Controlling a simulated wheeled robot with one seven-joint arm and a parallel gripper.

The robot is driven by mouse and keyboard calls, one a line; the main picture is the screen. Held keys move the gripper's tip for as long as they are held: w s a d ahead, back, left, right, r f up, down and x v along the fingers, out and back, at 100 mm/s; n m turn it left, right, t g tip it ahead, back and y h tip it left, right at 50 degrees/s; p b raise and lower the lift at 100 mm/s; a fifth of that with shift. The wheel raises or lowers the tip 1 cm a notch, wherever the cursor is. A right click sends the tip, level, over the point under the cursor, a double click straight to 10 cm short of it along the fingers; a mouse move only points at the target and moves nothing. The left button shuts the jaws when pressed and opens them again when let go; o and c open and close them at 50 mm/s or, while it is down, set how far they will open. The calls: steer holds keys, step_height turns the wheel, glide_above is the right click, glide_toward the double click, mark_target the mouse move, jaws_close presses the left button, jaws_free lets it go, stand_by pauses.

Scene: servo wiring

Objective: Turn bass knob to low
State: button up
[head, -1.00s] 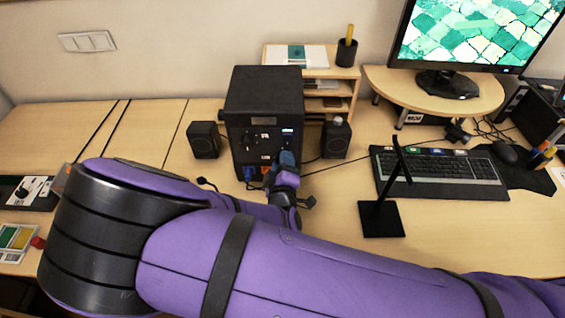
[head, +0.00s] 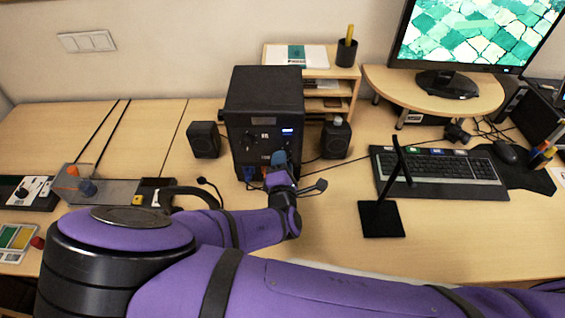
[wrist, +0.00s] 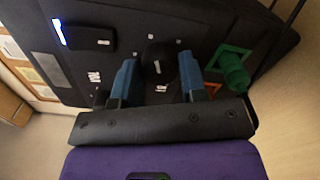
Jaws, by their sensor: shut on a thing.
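The black amplifier-like box (head: 264,92) stands at the back of the desk, its front panel facing me. The panel labels are too small to read, so I cannot tell which knob is the bass.
Small speakers stand left (head: 204,140) and right (head: 336,138) of the box. A green plug (wrist: 235,70) sits close to one finger in the wrist view. A black stand (head: 382,219) and a keyboard (head: 439,172) are to the right. A grey tray (head: 118,190) lies left.

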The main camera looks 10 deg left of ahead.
steer(key=shift+n, duration=0.6)
steer(key=shift+f, duration=0.1)
steer(key=o, duration=0.9)
steer(key=shift+o, duration=0.2)
